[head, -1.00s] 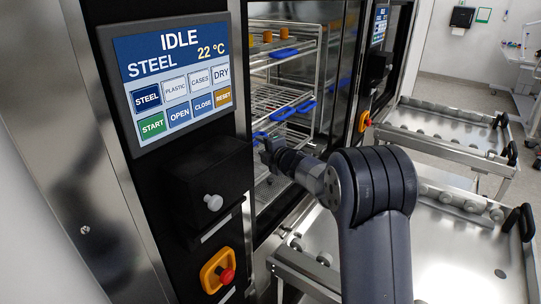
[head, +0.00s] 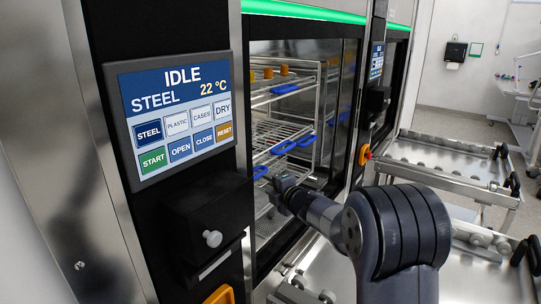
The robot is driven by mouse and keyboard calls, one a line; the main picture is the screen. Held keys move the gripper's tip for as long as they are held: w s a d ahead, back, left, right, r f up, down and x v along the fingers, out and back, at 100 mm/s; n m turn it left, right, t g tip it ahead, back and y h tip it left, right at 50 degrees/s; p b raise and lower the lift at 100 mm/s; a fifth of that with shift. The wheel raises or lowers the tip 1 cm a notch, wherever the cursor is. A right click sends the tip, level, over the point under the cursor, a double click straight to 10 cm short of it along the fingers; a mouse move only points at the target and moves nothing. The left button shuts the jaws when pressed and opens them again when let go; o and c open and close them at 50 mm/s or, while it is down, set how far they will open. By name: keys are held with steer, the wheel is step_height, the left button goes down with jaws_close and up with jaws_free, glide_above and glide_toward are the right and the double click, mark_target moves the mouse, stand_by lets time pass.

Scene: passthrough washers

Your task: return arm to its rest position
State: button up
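My arm reaches in from the bottom right of the head view. My gripper (head: 281,184) is at the far end of it, small and dark, in front of the lower part of the washer's chamber opening. Its fingers are too small to tell whether they are open or shut. No held thing can be made out. The washer panel (head: 177,117) at the left reads IDLE, STEEL and 22 °C.
A wire rack (head: 278,133) with blue handles stands inside the chamber behind glass. A black box with a knob (head: 212,238) juts out below the panel. Steel roller trolleys (head: 448,163) stand at the right. Open floor lies behind them.

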mark_target(257, 175)
steer(key=p+x, duration=0.2)
steer(key=x, duration=0.7)
steer(key=shift+w+a, duration=0.1)
steer(key=shift+w, duration=0.25)
steer(key=shift+s, duration=0.15)
